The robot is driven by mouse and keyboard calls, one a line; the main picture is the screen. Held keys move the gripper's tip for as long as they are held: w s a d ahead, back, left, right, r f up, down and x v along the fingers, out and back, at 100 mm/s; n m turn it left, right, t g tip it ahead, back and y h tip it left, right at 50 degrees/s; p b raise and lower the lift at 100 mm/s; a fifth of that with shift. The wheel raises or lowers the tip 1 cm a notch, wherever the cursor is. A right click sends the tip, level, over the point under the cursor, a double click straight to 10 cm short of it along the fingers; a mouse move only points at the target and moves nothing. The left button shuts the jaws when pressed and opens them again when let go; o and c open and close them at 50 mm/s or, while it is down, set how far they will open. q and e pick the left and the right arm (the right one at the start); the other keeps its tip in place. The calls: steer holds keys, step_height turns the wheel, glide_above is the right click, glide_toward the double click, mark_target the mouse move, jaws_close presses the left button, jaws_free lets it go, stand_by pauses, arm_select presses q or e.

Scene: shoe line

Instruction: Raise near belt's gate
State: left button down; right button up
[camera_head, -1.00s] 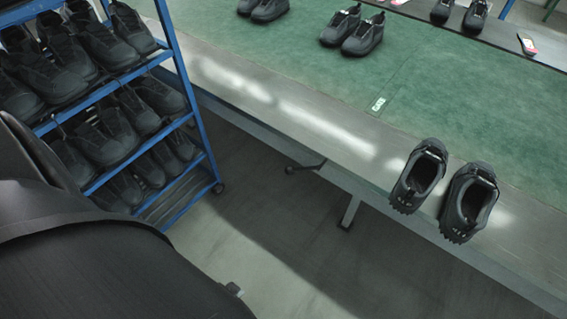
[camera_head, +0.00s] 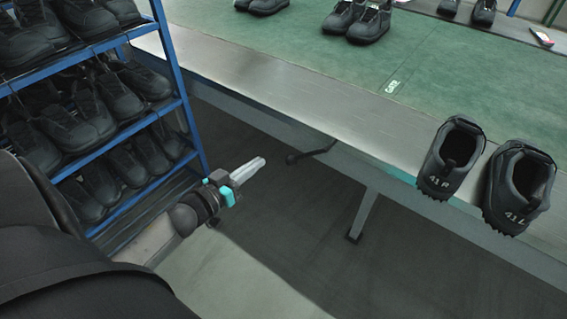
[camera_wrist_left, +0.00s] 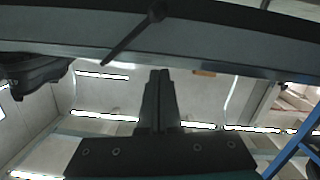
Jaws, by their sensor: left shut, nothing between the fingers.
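The near belt (camera_head: 465,85) has a green surface with a grey metal front border. A white "GATE" label (camera_head: 392,87) is printed on the green, beside a thin line running across it. No raised gate shows there. My left gripper (camera_head: 262,161) is shut and empty, in front of and below the belt's front edge, left of the label. In the left wrist view its closed fingers (camera_wrist_left: 159,74) point up toward the underside of an edge. My right gripper is not in view.
A black shoe pair marked 41 R (camera_head: 452,158) and 41 L (camera_head: 519,187) stands at the belt's front edge. A blue rack (camera_head: 181,90) of black shoes stands left. A dark bar (camera_head: 312,152) and a support leg (camera_head: 363,214) are under the belt. More shoes (camera_head: 357,21) stand farther back.

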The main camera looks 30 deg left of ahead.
arm_select(q)
steer(key=shift+w, duration=0.1)
steer(key=w+d+f+b, duration=0.1)
steer(key=w+f+b, duration=0.4)
steer(key=w, duration=0.5)
steer(key=shift+d+b, duration=0.4)
steer(key=shift+b, duration=0.45)
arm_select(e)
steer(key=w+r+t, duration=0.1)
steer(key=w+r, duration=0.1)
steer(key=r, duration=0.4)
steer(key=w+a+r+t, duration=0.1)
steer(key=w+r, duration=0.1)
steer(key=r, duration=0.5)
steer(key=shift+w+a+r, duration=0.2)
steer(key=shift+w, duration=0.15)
arm_select(q)
steer(key=shift+f, duration=0.1)
